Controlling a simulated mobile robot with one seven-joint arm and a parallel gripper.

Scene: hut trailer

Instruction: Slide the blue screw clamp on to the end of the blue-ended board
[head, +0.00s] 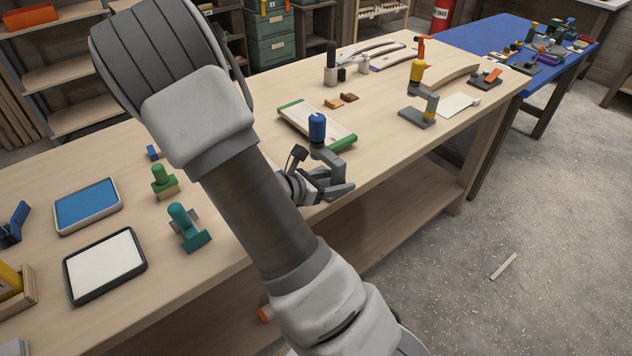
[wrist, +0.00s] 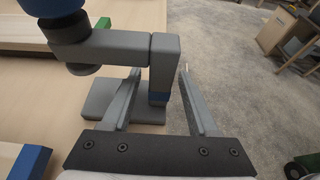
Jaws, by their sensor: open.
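The blue screw clamp (head: 317,128) stands upright on the bench near its front edge, with a blue knob and a grey frame. In the wrist view, its grey upright with a blue band (wrist: 159,98) is between the fingers of my gripper (wrist: 160,74). My gripper (head: 338,184) is open; I cannot tell whether either finger touches the clamp. A blue board end (wrist: 29,162) shows at the lower left of the wrist view. A small blue piece (head: 152,152) left of my arm may be that board's other end; my arm hides the area between.
A green-ended board (head: 310,122) lies just behind the clamp. Green (head: 163,182), teal (head: 188,228) and yellow-orange (head: 418,78) clamps stand on the bench. A blue tray (head: 87,205) and a white tray (head: 105,265) lie at left. The bench's front edge is close to my gripper.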

